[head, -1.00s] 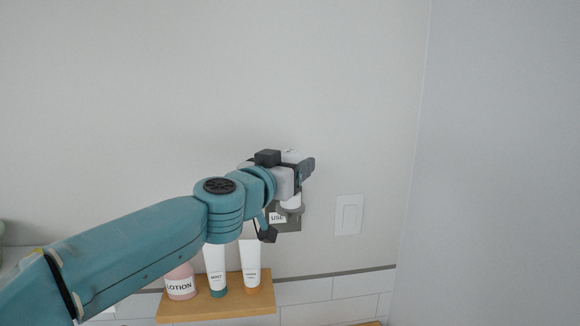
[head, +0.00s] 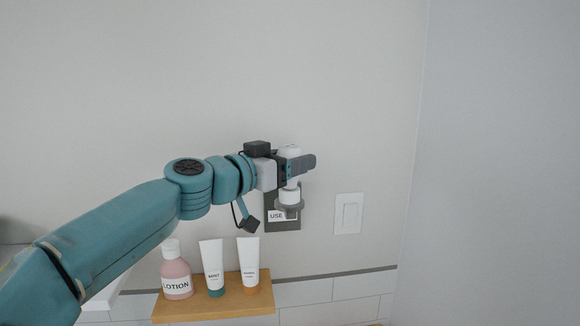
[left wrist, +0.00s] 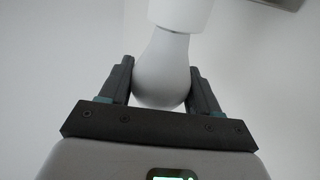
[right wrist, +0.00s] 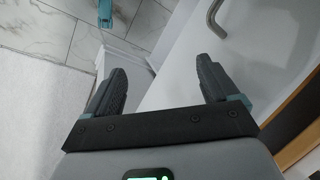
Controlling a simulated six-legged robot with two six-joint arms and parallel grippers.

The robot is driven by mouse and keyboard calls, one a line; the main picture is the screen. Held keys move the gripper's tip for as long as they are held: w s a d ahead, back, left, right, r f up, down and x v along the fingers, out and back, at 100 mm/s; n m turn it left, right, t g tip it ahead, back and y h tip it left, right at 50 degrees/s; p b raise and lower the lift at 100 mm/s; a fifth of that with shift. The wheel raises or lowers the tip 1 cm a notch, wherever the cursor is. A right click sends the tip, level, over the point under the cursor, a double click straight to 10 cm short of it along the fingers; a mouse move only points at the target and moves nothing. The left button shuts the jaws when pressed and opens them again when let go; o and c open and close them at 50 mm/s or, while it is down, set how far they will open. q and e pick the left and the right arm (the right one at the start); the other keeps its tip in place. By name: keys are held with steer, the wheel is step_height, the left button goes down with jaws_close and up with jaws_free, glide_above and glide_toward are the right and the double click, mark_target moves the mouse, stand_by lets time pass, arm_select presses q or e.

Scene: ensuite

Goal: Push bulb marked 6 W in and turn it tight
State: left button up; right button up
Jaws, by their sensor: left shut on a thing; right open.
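A white bulb (head: 290,151) stands upright with its round end up at the wall lamp holder (head: 289,199). No 6 W mark is readable. My left gripper (head: 299,164) is shut on the bulb from the side. In the left wrist view the bulb (left wrist: 162,78) sits between both fingers of the left gripper (left wrist: 161,88). Its narrow end meets a white cylindrical part (left wrist: 180,12); how deep it sits cannot be told. My right gripper (right wrist: 157,85) is open and empty in the right wrist view; it is outside the head view.
A dark wall plate (head: 270,222) carries a partly covered label reading "USE". A white switch (head: 348,213) is to its right. Below is a wooden shelf (head: 225,308) with a pink lotion bottle (head: 176,275) and two white tubes (head: 212,262) (head: 249,262). The wall above is clear.

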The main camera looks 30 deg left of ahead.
arm_select(q)
steer(key=shift+f+m+g+h, duration=0.1)
steer(key=shift+m+g+h, duration=0.3)
steer(key=shift+m+h, duration=0.45)
steer(key=shift+h, duration=0.25)
steer(key=shift+a+m+g+h+b, duration=0.1)
steer(key=shift+m+g+h+b, duration=0.15)
steer(key=shift+g+h+b, duration=0.25)
steer(key=shift+w+m+g+h+p, duration=0.1)
steer(key=shift+m+g+h+p, duration=0.6)
steer(key=shift+h, duration=0.4)
steer(key=shift+m+g+h+p, duration=0.5)
steer(key=shift+m+h+p, duration=0.1)
steer(key=shift+m+h, duration=0.3)
steer(key=shift+b, duration=0.3)
